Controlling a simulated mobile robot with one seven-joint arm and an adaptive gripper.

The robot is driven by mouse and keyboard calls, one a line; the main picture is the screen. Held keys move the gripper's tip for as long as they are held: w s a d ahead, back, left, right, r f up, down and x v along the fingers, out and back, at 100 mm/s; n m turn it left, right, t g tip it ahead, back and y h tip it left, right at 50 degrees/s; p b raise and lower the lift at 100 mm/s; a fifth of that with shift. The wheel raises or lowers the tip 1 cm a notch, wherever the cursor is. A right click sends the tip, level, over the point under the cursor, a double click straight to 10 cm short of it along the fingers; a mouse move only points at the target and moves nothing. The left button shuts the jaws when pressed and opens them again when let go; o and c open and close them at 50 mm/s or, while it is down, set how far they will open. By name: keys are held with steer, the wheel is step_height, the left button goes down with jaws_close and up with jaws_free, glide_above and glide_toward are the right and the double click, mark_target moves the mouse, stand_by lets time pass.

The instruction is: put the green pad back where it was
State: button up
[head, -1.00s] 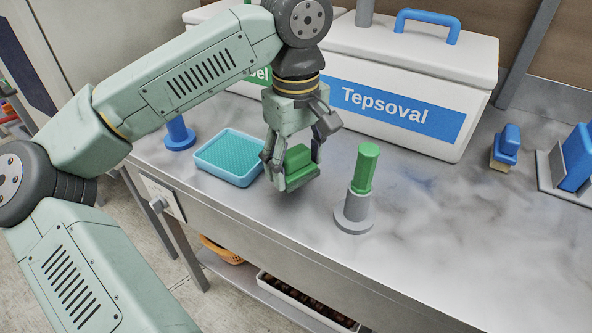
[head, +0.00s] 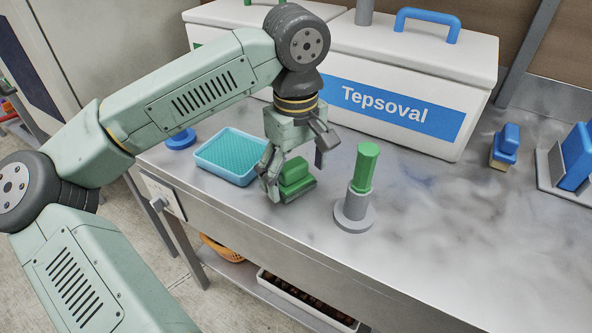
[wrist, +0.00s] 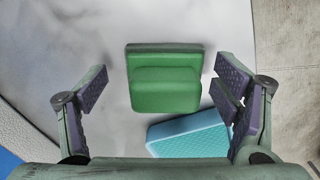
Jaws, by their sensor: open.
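The green pad (head: 294,176) is a green block with a grip on top and a darker base. It appears to rest on the metal counter, between the teal tray and a green-handled post. My gripper (head: 292,168) is open above it, with one finger on either side. In the wrist view the pad (wrist: 166,88) lies between the spread fingers, with gaps on both sides. The fingers do not touch it there. The pad's far side is hidden in the head view.
A teal tray (head: 204,164) stands left of the pad. A green-handled post on a round grey base (head: 354,217) stands close on the right. White coolers (head: 478,85) stand behind. A blue block (head: 507,141) sits farther right. The counter's front edge is near; the right middle is clear.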

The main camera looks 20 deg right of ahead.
mark_target(297, 164)
step_height(297, 164, up, 12)
stand_by(0.5)
